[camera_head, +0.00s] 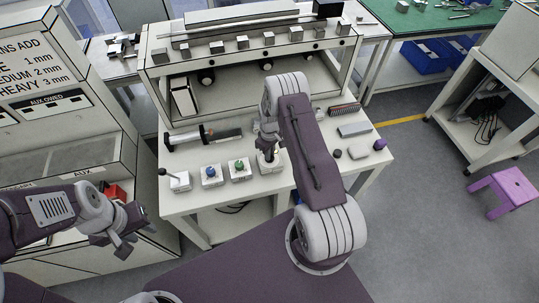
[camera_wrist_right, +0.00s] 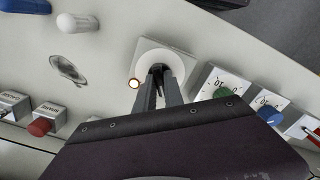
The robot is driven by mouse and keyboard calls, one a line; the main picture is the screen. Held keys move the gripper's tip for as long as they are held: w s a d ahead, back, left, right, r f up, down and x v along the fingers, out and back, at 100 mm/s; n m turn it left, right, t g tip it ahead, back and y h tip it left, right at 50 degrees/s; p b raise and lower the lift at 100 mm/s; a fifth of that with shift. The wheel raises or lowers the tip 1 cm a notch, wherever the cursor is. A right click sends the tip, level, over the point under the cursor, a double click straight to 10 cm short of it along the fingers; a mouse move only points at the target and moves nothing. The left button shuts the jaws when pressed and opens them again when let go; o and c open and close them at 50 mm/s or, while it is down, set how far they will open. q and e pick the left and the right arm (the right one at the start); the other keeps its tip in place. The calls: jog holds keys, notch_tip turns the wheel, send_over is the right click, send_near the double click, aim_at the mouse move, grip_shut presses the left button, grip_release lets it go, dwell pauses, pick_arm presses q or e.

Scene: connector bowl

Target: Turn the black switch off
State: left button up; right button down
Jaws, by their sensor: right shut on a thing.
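The black switch (camera_wrist_right: 157,68) stands on a white box with a round white plate (camera_wrist_right: 150,50) in the right wrist view; the fingers largely hide it. A small lamp (camera_wrist_right: 134,83) glows beside the plate. In the head view its white box (camera_head: 270,167) is the rightmost of the row of control boxes on the workbench. My right gripper (camera_wrist_right: 162,78) points down at it with its fingers closed on the switch. It also shows in the head view (camera_head: 269,148). My left gripper (camera_head: 122,232) hangs at the left, off the bench, empty, with its fingers apart.
Close beside are the green knob (camera_head: 239,164), the blue knob (camera_head: 210,172) and a lever box (camera_head: 178,181). A shelf (camera_head: 235,58) stands behind; a purple stool (camera_head: 505,188) is at right.

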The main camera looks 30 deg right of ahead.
jog(key=m+b, duration=0.2)
jog(key=m, duration=0.1)
jog(key=shift+m+b, duration=0.6)
jog(key=shift+m, duration=1.2)
jog(key=shift+w+r, duration=0.1)
jog(key=c, duration=1.4)
grip_release()
jog(key=shift+c, duration=0.2)
jog(key=shift+r, duration=0.35)
notch_tip(320, 180, up, 8)
jog(key=b, duration=0.2)
jog(key=shift+r, duration=0.15)
